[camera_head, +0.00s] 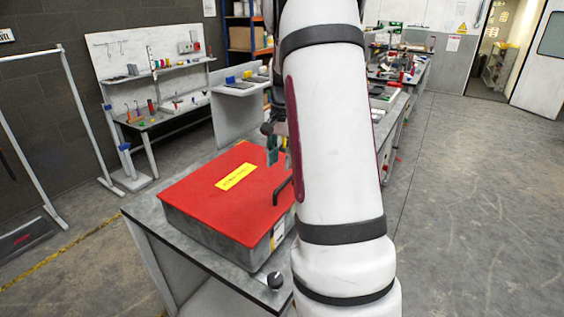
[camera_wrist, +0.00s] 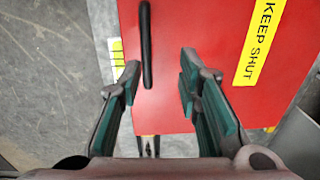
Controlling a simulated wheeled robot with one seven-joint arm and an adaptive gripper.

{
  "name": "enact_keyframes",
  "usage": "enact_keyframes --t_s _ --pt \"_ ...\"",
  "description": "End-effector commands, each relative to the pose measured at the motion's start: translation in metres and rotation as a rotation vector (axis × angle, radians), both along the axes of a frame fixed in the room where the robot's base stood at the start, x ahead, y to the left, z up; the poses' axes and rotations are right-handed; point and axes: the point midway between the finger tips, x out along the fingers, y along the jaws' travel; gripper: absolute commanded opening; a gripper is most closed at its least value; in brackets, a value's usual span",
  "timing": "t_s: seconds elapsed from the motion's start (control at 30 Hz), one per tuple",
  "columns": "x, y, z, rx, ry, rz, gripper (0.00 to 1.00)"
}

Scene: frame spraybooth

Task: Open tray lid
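The tray is a grey box (camera_head: 215,228) with a flat red lid (camera_head: 215,205) that lies closed on it. The lid also fills the middle of the wrist view (camera_wrist: 185,25) and carries a yellow "KEEP SHUT" label (camera_wrist: 258,40). A black bar handle (camera_head: 283,189) stands at the lid's right edge, and it shows in the wrist view (camera_wrist: 146,45) ahead of my fingers, nearer the left one. My gripper (camera_wrist: 160,82) is open with nothing between its green pads. In the head view my gripper (camera_head: 276,155) is above the lid near the handle, partly hidden by my arm.
The box stands on a grey table (camera_head: 150,212) with a black knob (camera_head: 274,280) at its front edge. A workbench (camera_head: 160,115) with shelves stands at the back left. More cluttered benches (camera_head: 400,85) run behind my arm. The floor at right is clear.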

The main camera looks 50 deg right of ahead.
Motion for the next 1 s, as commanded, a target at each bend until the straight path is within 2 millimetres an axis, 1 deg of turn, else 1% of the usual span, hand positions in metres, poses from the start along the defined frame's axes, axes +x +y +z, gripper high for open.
enact_keyframes --t_s 0.03,0.2,0.8,0.87,0.93,1.0 --pt "-0.001 0.0 -0.004 0.0 0.0 0.0 0.31" --pt "-0.003 0.0 -0.009 0.0 0.0 0.001 0.31" --pt "-0.003 0.001 -0.008 -0.001 -0.001 0.003 0.31" --pt "-0.002 0.005 -0.004 -0.003 -0.006 0.017 0.31" --pt "0.0 0.016 0.005 -0.011 -0.017 0.051 0.31" --pt "0.003 0.035 0.019 -0.023 -0.033 0.107 0.31"
